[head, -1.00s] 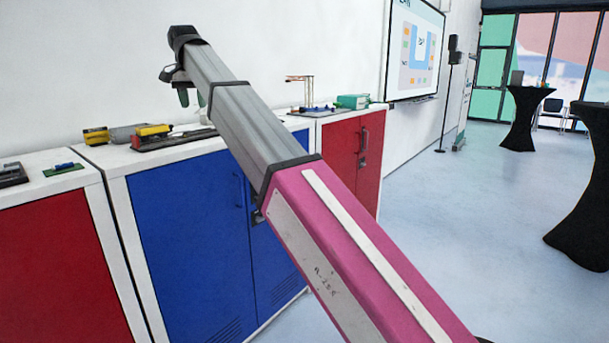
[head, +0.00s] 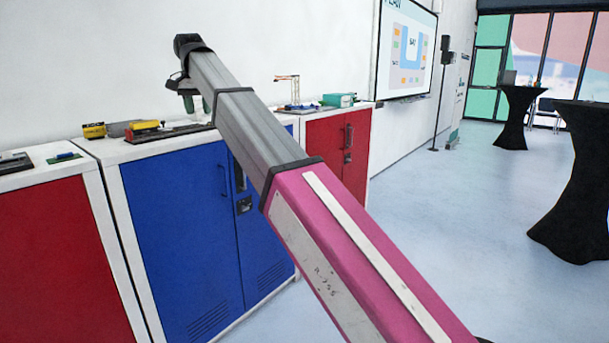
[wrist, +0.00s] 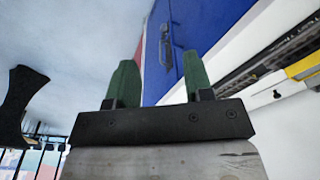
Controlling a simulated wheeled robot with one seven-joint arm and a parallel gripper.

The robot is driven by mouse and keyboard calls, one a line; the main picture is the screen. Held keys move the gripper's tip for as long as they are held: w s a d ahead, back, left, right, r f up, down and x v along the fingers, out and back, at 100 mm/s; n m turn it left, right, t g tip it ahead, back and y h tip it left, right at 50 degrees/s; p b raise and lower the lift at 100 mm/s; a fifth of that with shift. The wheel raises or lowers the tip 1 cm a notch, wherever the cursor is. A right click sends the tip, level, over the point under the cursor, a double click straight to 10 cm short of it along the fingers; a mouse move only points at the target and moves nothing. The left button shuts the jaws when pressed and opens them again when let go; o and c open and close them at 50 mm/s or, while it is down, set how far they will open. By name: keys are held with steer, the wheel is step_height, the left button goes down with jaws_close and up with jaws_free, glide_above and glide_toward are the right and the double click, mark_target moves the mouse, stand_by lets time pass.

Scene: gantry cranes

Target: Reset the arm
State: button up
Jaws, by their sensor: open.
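My arm reaches from the lower right to the upper left of the head view. My gripper (head: 188,103) hangs at its far end, in front of the white wall and above the blue cabinet's top as seen there. In the wrist view my gripper (wrist: 159,80) shows two green fingers spread apart with nothing between them. It is open and empty. Behind the fingers, the wrist view shows the blue cabinet door and pale floor. My forearm hides part of the cabinets.
A blue cabinet (head: 178,235) stands between red cabinets (head: 50,250) and (head: 325,150). A yellow item (head: 94,130), a red item (head: 145,125), a small crane model (head: 290,92) and a teal box (head: 338,100) sit on top. Black-draped tables (head: 575,190) stand right; open floor lies between.

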steer(key=w+d+f, duration=0.1)
steer(key=d+f, duration=0.8)
steer(key=f, duration=0.3)
steer(key=w+d+f, duration=0.2)
steer(key=d+f, duration=0.6)
steer(key=f, duration=0.4)
steer(key=w+d+f, duration=0.1)
steer(key=d+f, duration=0.8)
steer(key=f, duration=0.3)
steer(key=s+d+f, duration=0.9)
steer(key=d+f, duration=0.3)
steer(key=f, duration=0.1)
steer(key=s+d+f+n+g, duration=0.1)
steer(key=s+d+f, duration=0.7)
steer(key=d+f, duration=0.5)
steer(key=shift+s+d, duration=0.15)
steer(key=shift+s, duration=0.2)
